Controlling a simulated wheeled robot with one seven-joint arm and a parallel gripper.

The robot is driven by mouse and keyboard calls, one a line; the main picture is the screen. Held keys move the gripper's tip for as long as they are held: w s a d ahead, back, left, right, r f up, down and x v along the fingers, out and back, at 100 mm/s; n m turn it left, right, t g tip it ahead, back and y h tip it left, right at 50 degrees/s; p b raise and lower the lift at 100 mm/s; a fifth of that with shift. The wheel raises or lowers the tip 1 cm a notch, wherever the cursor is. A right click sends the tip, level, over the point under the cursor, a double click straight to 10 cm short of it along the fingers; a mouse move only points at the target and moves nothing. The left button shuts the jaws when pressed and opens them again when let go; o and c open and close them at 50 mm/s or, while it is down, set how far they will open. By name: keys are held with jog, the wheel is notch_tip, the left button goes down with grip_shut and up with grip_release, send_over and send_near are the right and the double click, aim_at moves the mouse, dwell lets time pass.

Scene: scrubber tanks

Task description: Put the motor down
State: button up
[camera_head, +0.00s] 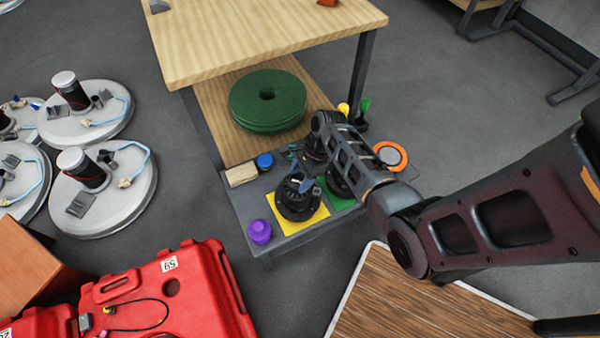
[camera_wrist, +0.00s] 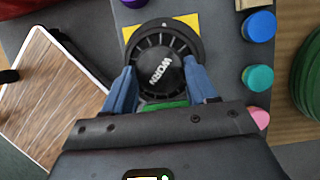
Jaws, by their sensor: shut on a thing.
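The motor (camera_wrist: 160,66) is a round black part with fins and the word "WORN" on its top. In the wrist view it sits between the two blue fingers of my gripper (camera_wrist: 160,88), which is shut on it. In the head view the motor (camera_head: 298,204) is upright over the yellow square (camera_head: 284,226) of a low grey bench, with my gripper (camera_head: 298,170) at its upper side. Whether its base touches the square is unclear. A green square (camera_head: 342,204) lies beside the yellow one, with a dark object over it partly hidden by my arm.
A blue cap (camera_head: 264,162), a wooden block (camera_head: 242,174) and a purple knob (camera_head: 260,231) stand near the motor. Teal (camera_wrist: 258,78) and pink (camera_wrist: 262,118) caps show in the wrist view. Green discs (camera_head: 268,98) lie on the shelf behind. A red case (camera_head: 190,290) is at the front left.

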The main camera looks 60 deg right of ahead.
dwell(0.3)
jog(key=o, duration=1.2)
jog(key=shift+f, duration=0.15)
